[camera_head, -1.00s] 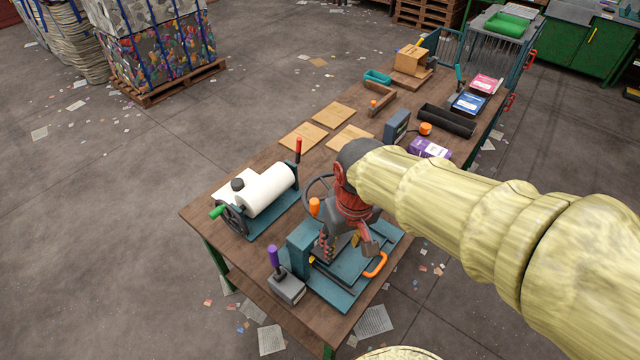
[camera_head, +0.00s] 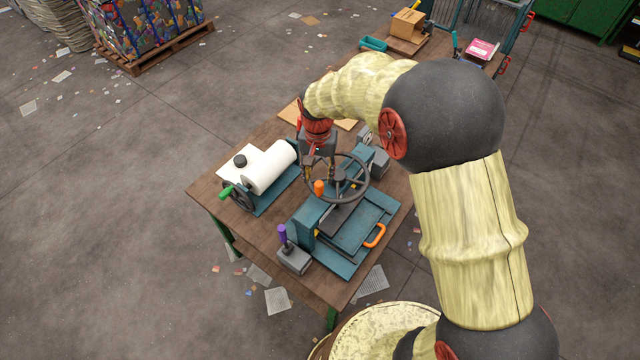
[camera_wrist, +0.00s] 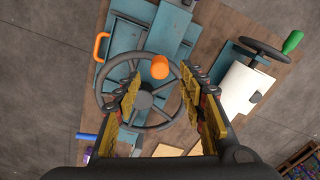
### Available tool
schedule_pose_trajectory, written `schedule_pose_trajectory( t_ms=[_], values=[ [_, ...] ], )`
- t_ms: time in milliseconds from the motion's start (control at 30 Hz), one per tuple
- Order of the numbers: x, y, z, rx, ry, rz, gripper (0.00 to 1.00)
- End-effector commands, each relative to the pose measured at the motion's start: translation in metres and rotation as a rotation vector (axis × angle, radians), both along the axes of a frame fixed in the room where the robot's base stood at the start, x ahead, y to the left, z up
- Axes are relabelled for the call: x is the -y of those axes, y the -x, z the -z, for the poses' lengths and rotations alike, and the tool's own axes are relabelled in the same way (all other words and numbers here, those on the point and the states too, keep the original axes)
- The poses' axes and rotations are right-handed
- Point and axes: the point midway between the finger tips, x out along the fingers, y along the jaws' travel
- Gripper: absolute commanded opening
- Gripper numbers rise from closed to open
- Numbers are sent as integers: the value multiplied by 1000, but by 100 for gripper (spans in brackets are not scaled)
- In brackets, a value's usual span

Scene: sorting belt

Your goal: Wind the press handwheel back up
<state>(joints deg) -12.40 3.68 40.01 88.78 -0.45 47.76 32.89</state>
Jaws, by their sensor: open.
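The press (camera_head: 372,210) is teal, with a dark horizontal handwheel (camera_head: 340,174) above its bed. An orange knob (camera_head: 319,187) stands on the wheel's rim, on the near left side in the head view. My gripper (camera_head: 320,176) points down over the wheel's left side, its fingers spread and empty. In the wrist view, the open fingers (camera_wrist: 160,92) flank part of the wheel (camera_wrist: 145,101). The orange knob (camera_wrist: 160,67) shows in the gap between them, slightly beyond the tips. Whether a finger touches the wheel cannot be told.
An orange handle (camera_head: 376,236) is on the press's right side. A purple-topped lever (camera_head: 283,236) on a grey box stands at its front left. A white roller machine with a green crank (camera_head: 226,191) sits left of the wheel. Cardboard sheets lie behind.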

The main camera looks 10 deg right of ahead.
Motion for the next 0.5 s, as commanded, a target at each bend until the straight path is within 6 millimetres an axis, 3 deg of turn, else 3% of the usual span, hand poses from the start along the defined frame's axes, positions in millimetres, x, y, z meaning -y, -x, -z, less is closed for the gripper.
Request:
schedule_pose_trajectory(
  t_ms=[300,500],
  values=[
    [1,1,47,-2,0,-2,41],
    [1,1,60,-1,0,-2,41]
  ],
)
